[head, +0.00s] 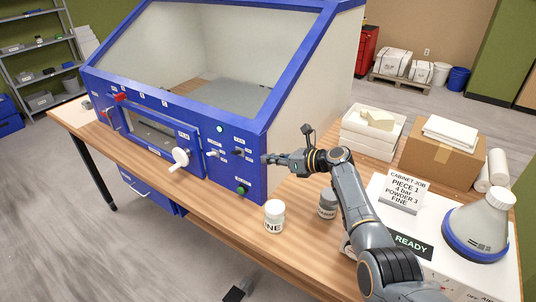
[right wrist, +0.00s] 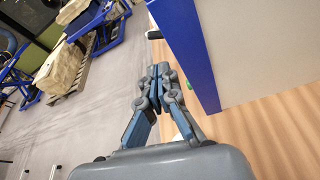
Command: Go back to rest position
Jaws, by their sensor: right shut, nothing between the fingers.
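My right gripper (head: 270,159) is shut and empty. In the head view it is at the right front corner of the blue and white cabinet (head: 257,180), close to the switches on its front panel. I cannot tell whether the fingertips touch the panel. In the right wrist view the shut fingers (right wrist: 160,72) point past the cabinet's blue edge (right wrist: 188,50), with the floor beyond. My right arm reaches in from the lower right of the head view, over the table.
A white jar (head: 274,217) and a grey jar (head: 327,205) stand on the wooden table (head: 215,205) near my right arm. To the right are a job sign (head: 404,190), a cone-shaped flask (head: 478,225), a carton (head: 437,160) and a white tray (head: 371,140).

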